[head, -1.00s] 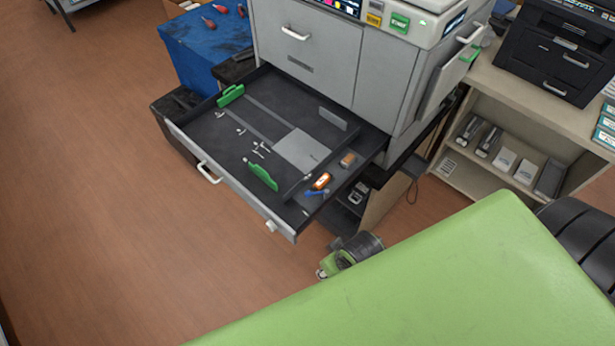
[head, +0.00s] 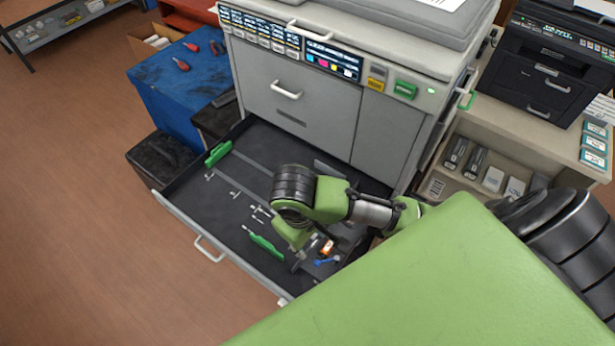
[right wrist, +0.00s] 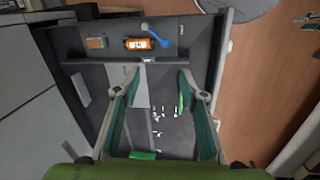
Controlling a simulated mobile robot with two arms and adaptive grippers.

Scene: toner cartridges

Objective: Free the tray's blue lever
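The grey drawer tray (head: 183,213) is pulled out of the printer. Its blue lever (head: 327,261) lies in the front right compartment, also visible in the right wrist view (right wrist: 153,37). An orange cartridge-like piece with a white label (right wrist: 137,43) lies right against the lever; whether it touches or overlaps it I cannot tell. It also shows in the head view (head: 327,247). My right gripper (head: 297,262) hangs over the tray beside the lever, partly hidden by its arm. In the right wrist view its fingers (right wrist: 160,75) are spread and empty. My left gripper is not in view.
A brown block (right wrist: 96,42) lies near the orange piece. Green guides (head: 266,246) (head: 218,153) stand in the tray, with several small white pieces (head: 261,214) between them. A low divider wall (right wrist: 120,62) separates the compartment. The printer body (head: 300,110) rises behind.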

